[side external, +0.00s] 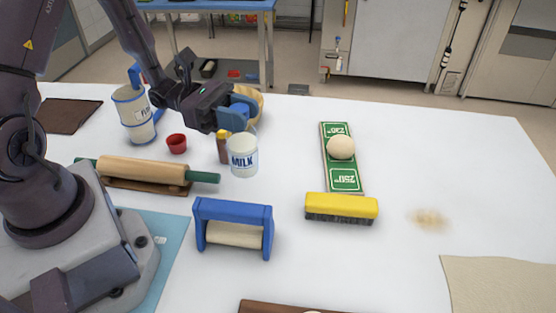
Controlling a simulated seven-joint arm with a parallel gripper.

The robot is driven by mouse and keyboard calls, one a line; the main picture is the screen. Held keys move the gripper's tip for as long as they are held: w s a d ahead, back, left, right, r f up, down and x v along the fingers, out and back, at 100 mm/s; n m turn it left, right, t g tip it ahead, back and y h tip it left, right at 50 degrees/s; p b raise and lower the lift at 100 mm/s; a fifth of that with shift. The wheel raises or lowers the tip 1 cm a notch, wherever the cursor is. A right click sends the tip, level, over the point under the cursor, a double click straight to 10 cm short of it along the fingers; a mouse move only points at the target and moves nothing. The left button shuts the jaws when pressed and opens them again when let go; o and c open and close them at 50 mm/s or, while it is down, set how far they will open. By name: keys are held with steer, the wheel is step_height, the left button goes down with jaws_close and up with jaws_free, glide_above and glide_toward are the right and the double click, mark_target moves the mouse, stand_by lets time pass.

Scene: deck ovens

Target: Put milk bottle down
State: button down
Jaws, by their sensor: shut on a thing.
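The milk bottle (243,161) is a white, round container with blue MILK lettering. It is upright, right of the small red-brown bottle with a yellow cap (223,147). My gripper (240,114) has blue fingers and is directly above the milk bottle's top, shut on it. The fingers hide part of the top and the exact grip. I cannot tell whether the milk bottle's base touches the white table (290,165) or hangs just above it.
A flour canister (134,121), red cup (177,144) and rolling pin (140,171) are left. A wooden bowl (250,99) is behind my gripper. A blue-framed roller (234,223), yellow brush (341,206) and green board with dough (343,181) are nearby. Table space right is mostly clear.

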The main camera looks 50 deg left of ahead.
steer(key=shift+w+a+r+n+t, duration=0.15)
steer(key=shift+w+r+n+t, duration=0.15)
steer(key=shift+w+n+t, duration=0.25)
steer(key=w+a+n+t+y, duration=0.2)
steer(key=w+n+t+y, duration=0.2)
steer(key=t+y, duration=0.1)
steer(key=s+d+r+m+g+h, duration=0.2)
steer(key=d, duration=0.7)
steer(key=s+d+m+g+h, duration=0.5)
steer(key=s+d, duration=0.3)
steer(key=d, duration=0.3)
steer(key=w+d+f+g, duration=0.1)
steer(key=w+d+f, duration=0.6)
steer(key=w+f, duration=0.3)
steer(key=shift+w+d+f+g+y, duration=0.3)
steer(key=shift+d+f+g+y, duration=0.1)
steer(key=shift+f, duration=0.7)
